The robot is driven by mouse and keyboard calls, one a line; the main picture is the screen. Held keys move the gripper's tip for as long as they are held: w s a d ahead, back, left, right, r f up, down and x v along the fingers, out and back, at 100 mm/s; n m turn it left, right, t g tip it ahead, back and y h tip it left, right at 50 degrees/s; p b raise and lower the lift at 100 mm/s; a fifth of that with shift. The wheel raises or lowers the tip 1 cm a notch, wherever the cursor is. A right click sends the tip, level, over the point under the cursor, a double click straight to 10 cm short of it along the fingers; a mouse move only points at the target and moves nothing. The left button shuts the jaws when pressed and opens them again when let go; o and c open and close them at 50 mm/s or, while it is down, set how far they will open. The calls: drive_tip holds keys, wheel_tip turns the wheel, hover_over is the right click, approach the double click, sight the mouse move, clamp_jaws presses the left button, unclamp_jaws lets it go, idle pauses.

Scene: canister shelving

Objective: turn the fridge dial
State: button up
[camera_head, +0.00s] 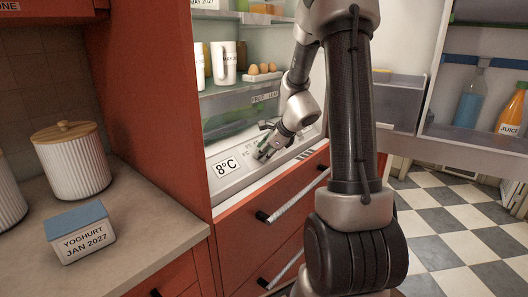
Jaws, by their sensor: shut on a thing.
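The open fridge has a pale control panel (213,185) at its bottom edge, below a clear drawer. A display (226,167) on the panel reads 8°C. My gripper (260,154) reaches in from the right, with its fingers at the panel just right of the display. It is shut on the fridge dial, which the fingers mostly hide. I cannot make out the dial's mark or angle.
A yoghurt box (80,232) and a ribbed canister with a wooden lid (72,160) stand on the left counter (145,235). White jugs and eggs (262,70) sit on a fridge shelf. The open fridge door at right holds a blue bottle (470,98) and juice (513,110).

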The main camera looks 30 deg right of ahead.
idle(0.3)
drive_tip(key=o, duration=1)
drive_tip(key=v, duration=1.2)
drive_tip(key=shift+s, duration=0.1)
